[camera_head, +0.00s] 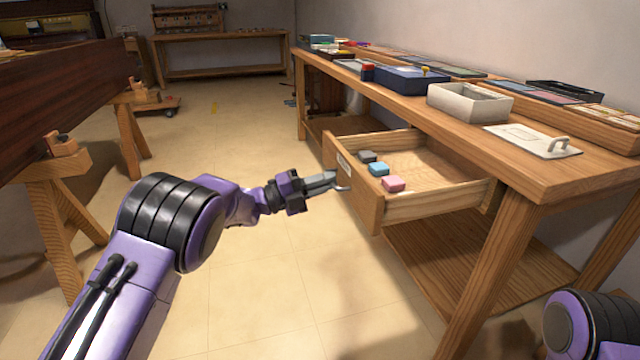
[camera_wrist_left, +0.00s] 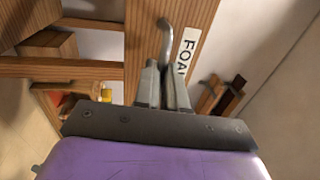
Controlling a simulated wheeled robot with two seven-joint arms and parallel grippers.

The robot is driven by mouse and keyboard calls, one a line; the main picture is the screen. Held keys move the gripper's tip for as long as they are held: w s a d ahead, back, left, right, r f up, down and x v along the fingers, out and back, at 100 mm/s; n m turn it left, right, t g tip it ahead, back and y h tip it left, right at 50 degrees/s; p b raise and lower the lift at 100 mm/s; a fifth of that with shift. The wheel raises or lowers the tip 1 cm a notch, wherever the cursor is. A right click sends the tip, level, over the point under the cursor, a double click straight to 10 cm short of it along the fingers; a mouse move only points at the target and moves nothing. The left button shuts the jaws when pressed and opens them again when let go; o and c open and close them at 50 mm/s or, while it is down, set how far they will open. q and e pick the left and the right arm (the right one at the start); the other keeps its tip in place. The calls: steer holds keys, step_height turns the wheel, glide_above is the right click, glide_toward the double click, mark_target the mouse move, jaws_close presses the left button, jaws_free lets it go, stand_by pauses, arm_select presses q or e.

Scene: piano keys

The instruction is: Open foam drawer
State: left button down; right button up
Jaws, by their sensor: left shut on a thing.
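The foam drawer (camera_head: 440,200) is a wooden drawer standing pulled out from under the workbench. Inside it lie a dark grey block (camera_head: 367,156), a blue block (camera_head: 379,169) and a pink block (camera_head: 393,184). My left gripper (camera_head: 336,183) is shut on the drawer's metal handle (camera_wrist_left: 166,40) at the front panel. In the left wrist view the fingers (camera_wrist_left: 164,85) meet at the handle beside a white label (camera_wrist_left: 184,52) with partly hidden lettering. My right gripper is out of view; only part of my right arm shows at the lower right.
The workbench (camera_head: 560,180) carries a light box (camera_head: 469,103), a blue tray (camera_head: 410,79) and a white plate with a handle (camera_head: 532,141). Its front leg (camera_head: 492,275) stands right of the drawer. A wooden trestle (camera_head: 62,205) stands at left. The floor between is clear.

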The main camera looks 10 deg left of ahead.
arm_select(q)
steer(key=c, duration=1.2)
jaws_free()
steer(key=shift+d, duration=0.1)
steer(key=v, duration=1)
steer(key=shift+s+a+f+p, duration=0.2)
steer(key=shift+a+p, duration=0.1)
